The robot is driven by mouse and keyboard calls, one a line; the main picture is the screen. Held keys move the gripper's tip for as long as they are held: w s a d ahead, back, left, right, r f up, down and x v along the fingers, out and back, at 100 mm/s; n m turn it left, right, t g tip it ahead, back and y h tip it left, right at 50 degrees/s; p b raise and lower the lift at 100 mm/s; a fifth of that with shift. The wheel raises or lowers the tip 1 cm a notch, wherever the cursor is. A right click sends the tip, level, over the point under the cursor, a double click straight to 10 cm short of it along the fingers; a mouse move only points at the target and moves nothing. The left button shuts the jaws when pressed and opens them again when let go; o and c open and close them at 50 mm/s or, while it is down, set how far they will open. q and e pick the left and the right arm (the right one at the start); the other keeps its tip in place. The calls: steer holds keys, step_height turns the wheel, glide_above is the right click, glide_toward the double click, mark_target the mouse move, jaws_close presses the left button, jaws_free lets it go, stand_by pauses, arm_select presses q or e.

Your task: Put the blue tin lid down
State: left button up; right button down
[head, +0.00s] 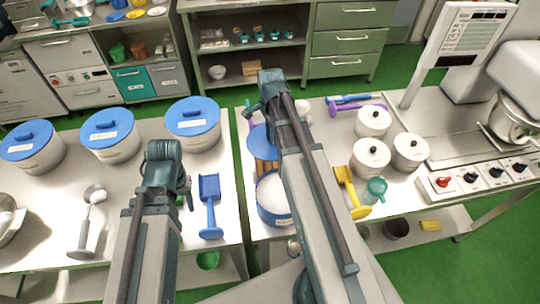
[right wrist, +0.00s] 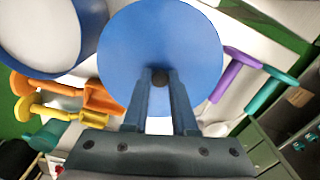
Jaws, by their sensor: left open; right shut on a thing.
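The blue tin lid (right wrist: 160,35) is a round flat disc with a small dark knob, filling the upper middle of the right wrist view. My right gripper (right wrist: 160,90) is shut on its knob. In the head view the lid (head: 259,137) shows only partly, beside my right arm, which hides the gripper. An open blue tin (head: 273,205) with white contents stands in front of the lid, partly covered by my arm; it also shows at upper left in the right wrist view (right wrist: 45,35). My left gripper (head: 185,188) is open over the left table, mostly hidden by its arm.
Blue-lidded tins (head: 192,125) stand along the left table's back. A blue scoop (head: 210,205) and a grey ladle (head: 92,210) lie there. Right of my arm are white lidded pots (head: 371,158), a yellow scoop (head: 349,190) and a purple scoop (head: 340,104). An orange scoop (right wrist: 95,97) is near the lid.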

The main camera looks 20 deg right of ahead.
arm_select(q)
steer(key=shift+f+b, duration=4.45)
steer(key=shift+f, duration=0.35)
arm_select(e)
steer(key=shift+f, duration=4.8)
arm_select(q)
steer(key=shift+r, duration=0.1)
arm_select(e)
steer(key=shift+r, duration=0.15)
steer(key=c, duration=0.7)
jaws_free()
